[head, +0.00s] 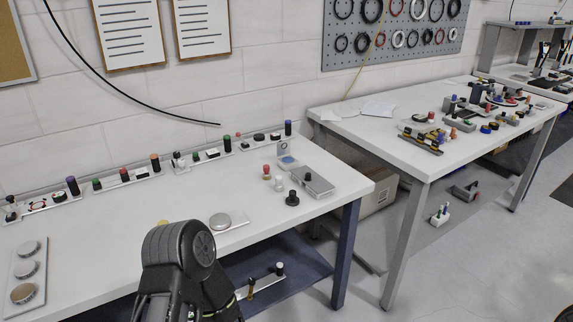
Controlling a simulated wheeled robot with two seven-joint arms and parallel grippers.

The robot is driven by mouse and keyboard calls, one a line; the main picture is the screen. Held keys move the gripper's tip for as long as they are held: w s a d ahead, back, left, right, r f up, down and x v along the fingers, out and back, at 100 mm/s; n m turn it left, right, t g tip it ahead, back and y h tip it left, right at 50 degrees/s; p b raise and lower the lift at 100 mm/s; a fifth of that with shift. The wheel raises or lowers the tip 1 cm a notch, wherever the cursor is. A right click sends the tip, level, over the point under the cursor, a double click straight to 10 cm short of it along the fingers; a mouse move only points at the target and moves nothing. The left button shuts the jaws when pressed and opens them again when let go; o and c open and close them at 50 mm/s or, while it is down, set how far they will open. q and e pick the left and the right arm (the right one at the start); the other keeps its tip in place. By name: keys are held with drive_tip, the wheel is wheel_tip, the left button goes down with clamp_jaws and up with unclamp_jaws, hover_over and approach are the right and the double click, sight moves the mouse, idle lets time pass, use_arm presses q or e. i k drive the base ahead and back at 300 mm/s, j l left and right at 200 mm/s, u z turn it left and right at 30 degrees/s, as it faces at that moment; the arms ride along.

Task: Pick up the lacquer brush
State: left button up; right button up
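I cannot make out a lacquer brush for certain; the small items are too small to tell apart. Neither gripper's fingertips show.
A black knob (292,198) and a grey box (313,180) stand at the right end. A second table (385,140) with many parts is further right. The near table's middle is mostly clear.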

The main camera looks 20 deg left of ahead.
sight(266, 174)
drive_tip(key=i+z, duration=0.15)
drive_tip(key=i, duration=0.8)
